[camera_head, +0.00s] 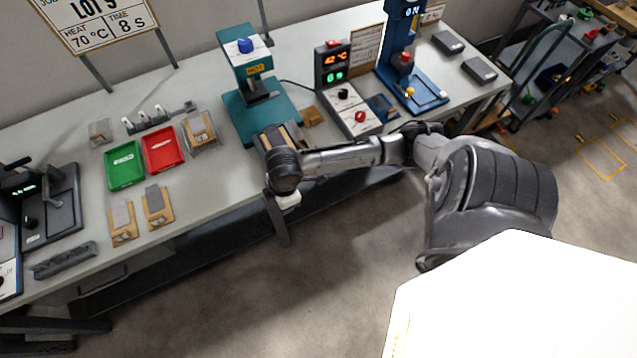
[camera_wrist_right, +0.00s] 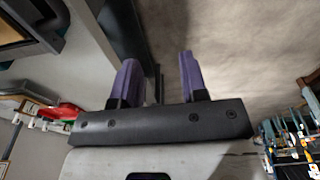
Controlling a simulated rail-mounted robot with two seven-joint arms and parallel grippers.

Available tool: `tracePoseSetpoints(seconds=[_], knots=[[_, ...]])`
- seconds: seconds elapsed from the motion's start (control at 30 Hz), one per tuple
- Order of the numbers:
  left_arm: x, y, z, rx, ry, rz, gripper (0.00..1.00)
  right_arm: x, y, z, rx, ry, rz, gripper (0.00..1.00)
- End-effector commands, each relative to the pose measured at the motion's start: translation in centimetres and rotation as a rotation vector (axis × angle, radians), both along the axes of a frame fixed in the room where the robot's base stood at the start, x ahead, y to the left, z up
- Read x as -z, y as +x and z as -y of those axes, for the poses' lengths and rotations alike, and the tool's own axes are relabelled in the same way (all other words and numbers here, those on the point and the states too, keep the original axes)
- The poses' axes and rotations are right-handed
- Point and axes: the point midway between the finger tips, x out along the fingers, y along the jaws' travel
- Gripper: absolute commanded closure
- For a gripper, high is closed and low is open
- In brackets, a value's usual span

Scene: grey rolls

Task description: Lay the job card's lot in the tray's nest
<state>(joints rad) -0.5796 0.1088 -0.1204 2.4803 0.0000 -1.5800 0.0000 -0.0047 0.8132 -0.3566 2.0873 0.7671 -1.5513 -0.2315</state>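The job card (camera_head: 98,22) hangs at the upper left; it reads heat 70 °C, time 8 s, and its lot mark is cut off at the top. Two brown cards with grey pieces, a left one (camera_head: 122,222) and a right one (camera_head: 157,206), lie on the bench. Another brown-and-grey piece sits in a clear tray (camera_head: 213,146) right of the red tray. I cannot tell which is the named lot or nest. My right gripper (camera_wrist_right: 160,80) is open and empty in the wrist view; in the head view its wrist is at the bench's front edge. My left gripper is out of view.
A green tray (camera_head: 124,166) and red tray (camera_head: 163,149) lie mid-bench. A teal press (camera_head: 245,60) and a controller (camera_head: 334,65) showing red and green digits stand behind my right wrist. A blue press (camera_head: 412,85) stands farther right. Free bench surface lies left of the wrist.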

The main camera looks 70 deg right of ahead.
Motion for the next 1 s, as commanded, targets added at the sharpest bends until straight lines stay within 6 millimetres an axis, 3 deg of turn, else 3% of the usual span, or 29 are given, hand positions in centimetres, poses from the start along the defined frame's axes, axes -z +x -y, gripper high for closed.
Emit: tracePoseSetpoints(seconds=[0.03,0.1,0.2,0.3,0.6,1.0], knots=[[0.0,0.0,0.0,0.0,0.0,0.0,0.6,1.0,-1.9,-3.0,0.029,0.041,0.018,0.6],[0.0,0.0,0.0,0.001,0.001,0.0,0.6,1.6,-3.9,-5.8,0.093,0.072,0.055,0.6],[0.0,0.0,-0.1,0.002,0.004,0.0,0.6,1.7,-6.5,-8.5,0.214,0.103,0.099,0.6],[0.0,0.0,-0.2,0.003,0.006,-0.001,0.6,1.4,-8.9,-9.9,0.348,0.115,0.127,0.6],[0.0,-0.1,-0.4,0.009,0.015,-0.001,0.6,0.1,-13.3,-10.0,0.629,0.083,0.161,0.6],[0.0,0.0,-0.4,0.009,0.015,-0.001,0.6,-0.1,-13.9,-9.8,0.669,0.071,0.164,0.6]])
